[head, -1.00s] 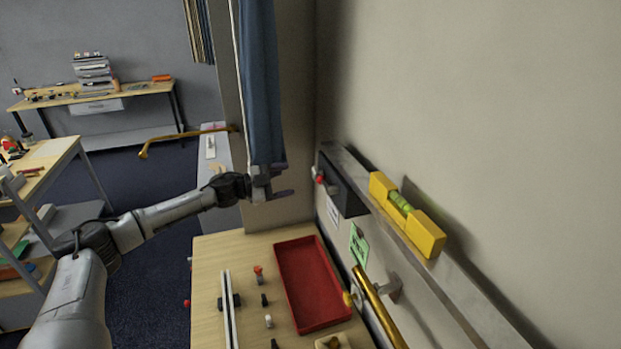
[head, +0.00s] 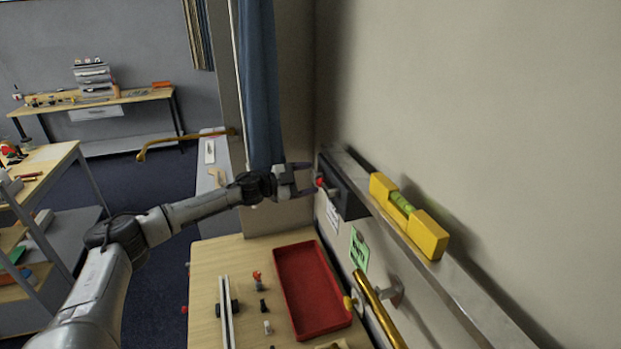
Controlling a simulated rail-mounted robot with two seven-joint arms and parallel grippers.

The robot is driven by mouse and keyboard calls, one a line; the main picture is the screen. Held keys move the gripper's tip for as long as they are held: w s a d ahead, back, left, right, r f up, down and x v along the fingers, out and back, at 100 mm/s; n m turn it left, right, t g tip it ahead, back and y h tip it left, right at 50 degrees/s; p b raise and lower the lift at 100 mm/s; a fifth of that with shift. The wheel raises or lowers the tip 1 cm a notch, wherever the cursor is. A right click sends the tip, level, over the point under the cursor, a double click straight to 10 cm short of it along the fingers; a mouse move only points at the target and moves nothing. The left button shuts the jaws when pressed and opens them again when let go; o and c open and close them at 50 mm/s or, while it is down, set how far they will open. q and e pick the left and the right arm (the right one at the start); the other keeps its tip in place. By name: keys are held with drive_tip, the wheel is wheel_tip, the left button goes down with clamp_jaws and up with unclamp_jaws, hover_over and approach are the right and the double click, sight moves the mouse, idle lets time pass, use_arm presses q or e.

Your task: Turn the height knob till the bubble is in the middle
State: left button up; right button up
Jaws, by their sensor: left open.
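A yellow spirit level (head: 424,234) with a green vial (head: 401,203) lies on a grey rail (head: 459,288) along the wall. The bubble's position is too small to tell. A dark block (head: 342,186) sits at the rail's far end, with a small red-tipped knob (head: 320,182) on its left side. My left gripper (head: 303,180) is open just left of the red knob, its fingers pointing right towards it. I cannot tell whether the fingers touch it or are around it. My right gripper is not in view.
Below stands a wooden table (head: 207,281) with a red tray (head: 312,290) and several small parts. A brass bar (head: 378,309) is mounted below the rail. A blue curtain (head: 259,85) hangs behind my left gripper.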

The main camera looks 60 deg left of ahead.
use_arm(q)
drive_tip(key=shift+w+d, duration=0.15)
drive_tip(key=shift+w, duration=0.25)
drive_tip(key=shift+w, duration=0.1)
drive_tip(key=shift+c, duration=0.2)
